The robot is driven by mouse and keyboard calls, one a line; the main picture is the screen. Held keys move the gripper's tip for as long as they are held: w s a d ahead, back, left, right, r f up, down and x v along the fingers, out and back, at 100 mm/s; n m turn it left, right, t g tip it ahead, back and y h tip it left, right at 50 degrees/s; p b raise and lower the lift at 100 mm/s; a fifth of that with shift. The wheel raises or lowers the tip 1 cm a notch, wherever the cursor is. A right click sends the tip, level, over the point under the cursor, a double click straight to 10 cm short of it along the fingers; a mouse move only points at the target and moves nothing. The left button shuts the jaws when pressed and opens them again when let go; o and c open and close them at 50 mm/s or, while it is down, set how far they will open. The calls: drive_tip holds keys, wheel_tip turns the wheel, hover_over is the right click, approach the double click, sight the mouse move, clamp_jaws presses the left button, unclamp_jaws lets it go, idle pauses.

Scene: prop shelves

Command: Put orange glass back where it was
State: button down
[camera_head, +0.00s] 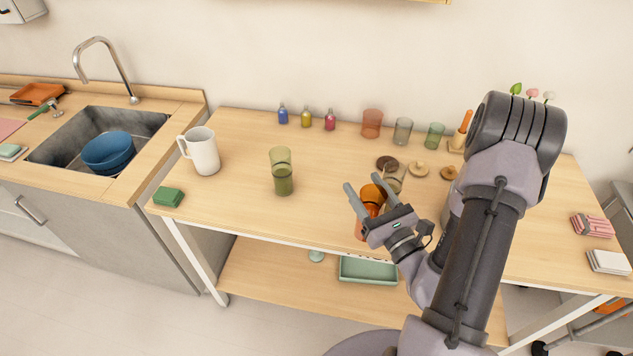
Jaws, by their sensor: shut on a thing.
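My gripper (363,186) is over the front middle of the wooden table, shut on an orange glass (371,196). The gripper's fingers and palm cover part of this glass. I cannot tell whether its base touches the table. Another reddish-orange see-through glass (372,123) stands upright at the back of the table, left of a grey glass (402,130) and a green glass (434,135). A pale brownish glass (396,177) stands just behind my gripper, partly hidden by it.
A tall green glass (282,171), a white mug (202,151) and a green block (168,197) stand to the left. Small bottles (306,118) line the back. Round wooden pieces (418,169) lie behind the gripper. The table (235,215) is clear at front left.

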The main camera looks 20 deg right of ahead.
drive_tip(key=w+b, duration=0.1)
drive_tip(key=b, duration=0.1)
drive_tip(key=w+f+b, duration=0.1)
drive_tip(key=b, duration=0.1)
drive_tip(key=shift+w+d+f, duration=0.1)
drive_tip(key=shift+w, duration=0.15)
drive_tip(key=w+a+f+b, duration=0.1)
drive_tip(key=w+f+b, duration=0.2)
drive_tip(key=w, duration=1)
drive_tip(key=shift+w+f, duration=0.25)
drive_tip(key=shift+f, duration=0.15)
drive_tip(key=shift+c, duration=2.4)
unclamp_jaws()
drive_tip(key=shift+a, duration=0.1)
